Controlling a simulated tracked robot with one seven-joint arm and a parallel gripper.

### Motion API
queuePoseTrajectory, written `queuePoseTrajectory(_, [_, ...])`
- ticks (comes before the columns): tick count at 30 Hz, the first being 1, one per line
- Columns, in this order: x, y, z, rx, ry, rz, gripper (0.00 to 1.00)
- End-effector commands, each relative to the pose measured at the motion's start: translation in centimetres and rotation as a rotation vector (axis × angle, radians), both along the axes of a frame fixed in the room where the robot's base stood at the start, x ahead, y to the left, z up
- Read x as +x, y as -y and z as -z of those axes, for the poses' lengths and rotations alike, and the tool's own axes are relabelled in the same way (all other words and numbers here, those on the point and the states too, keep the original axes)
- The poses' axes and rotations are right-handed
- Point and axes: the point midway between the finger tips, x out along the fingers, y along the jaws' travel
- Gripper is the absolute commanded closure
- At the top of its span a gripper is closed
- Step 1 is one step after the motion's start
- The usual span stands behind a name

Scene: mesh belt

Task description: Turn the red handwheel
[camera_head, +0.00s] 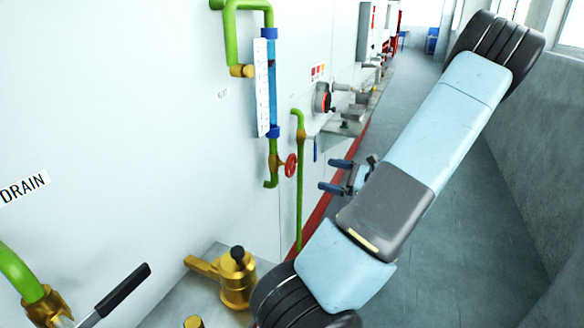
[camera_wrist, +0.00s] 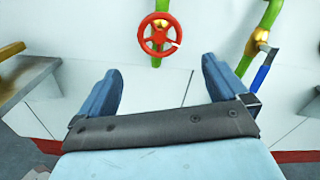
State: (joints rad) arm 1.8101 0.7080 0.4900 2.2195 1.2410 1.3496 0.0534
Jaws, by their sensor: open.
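The red handwheel (camera_head: 291,165) sits on a brass valve at the lower end of the blue sight gauge on the left wall in the head view. In the wrist view the handwheel (camera_wrist: 158,34) faces me near the top centre, a round red rim with spokes and a small white mark at its right. My gripper (camera_head: 338,175) is to the right of and slightly below the wheel in the head view. In the wrist view its two blue fingers (camera_wrist: 163,84) are spread wide and empty, below the wheel and apart from it.
A green pipe (camera_head: 299,190) runs down the wall right of the wheel; in the wrist view a blue-handled lever (camera_wrist: 264,66) is on it. A brass valve (camera_head: 237,277) stands low in front. The grey floor (camera_head: 440,240) at right is clear.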

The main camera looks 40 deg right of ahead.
Motion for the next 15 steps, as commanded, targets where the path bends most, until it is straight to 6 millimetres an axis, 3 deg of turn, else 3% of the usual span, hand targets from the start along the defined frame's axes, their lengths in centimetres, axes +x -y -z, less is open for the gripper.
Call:
queuePoseTrajectory(5, [1.3,-0.5,0.0,0.003,0.001,-0.001,0.0])
queuePoseTrajectory(15, [6.6,-2.8,0.0,0.002,0.002,-0.003,0.0])
